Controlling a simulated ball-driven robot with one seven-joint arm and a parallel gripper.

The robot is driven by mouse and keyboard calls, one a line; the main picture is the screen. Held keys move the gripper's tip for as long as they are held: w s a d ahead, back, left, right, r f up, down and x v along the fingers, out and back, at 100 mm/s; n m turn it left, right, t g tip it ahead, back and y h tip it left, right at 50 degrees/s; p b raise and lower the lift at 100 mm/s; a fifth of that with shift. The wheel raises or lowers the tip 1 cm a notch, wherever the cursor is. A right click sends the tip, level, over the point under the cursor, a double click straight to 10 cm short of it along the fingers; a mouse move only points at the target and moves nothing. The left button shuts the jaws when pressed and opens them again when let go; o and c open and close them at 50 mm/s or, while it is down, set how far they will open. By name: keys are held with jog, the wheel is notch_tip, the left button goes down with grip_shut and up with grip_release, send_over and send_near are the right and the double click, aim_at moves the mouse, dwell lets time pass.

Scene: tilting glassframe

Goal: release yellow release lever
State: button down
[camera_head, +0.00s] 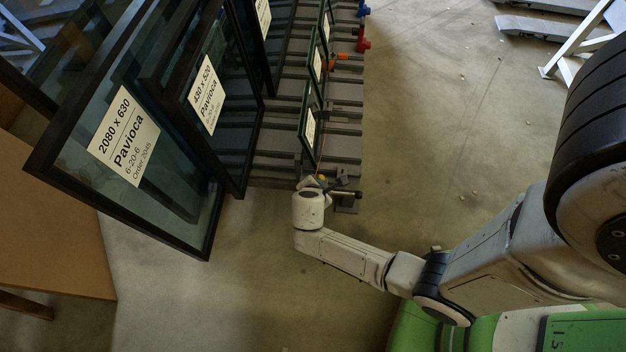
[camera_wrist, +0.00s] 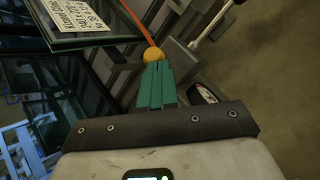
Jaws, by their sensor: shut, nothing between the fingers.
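The yellow release lever shows as a round yellow knob (camera_wrist: 153,55) in the wrist view, at the lower end of an orange strip (camera_wrist: 133,20). My gripper (camera_wrist: 154,66) has its teal fingers shut together and empty. Their tips are right at the knob and overlap its lower edge in the picture; I cannot tell whether they touch it. In the head view the knob is a small yellow spot (camera_head: 321,178) at the near end of the rack, just beyond my wrist, and my fingers are hard to make out there.
A lever with a metal rod (camera_wrist: 212,27) on a grey block (camera_wrist: 183,60) stands right of the knob. A small glass frame (camera_head: 311,122) is close by on the rack (camera_head: 343,130). Large labelled frames (camera_head: 130,150) lean at left. Orange (camera_head: 340,57), red (camera_head: 363,44) and blue (camera_head: 363,10) parts sit farther along.

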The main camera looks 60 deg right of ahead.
jog(key=shift+w, duration=0.2)
jog(key=shift+w+a+f+b, duration=0.3)
jog(key=shift+w+a+b, duration=0.1)
jog(key=shift+w, duration=0.15)
dwell(0.3)
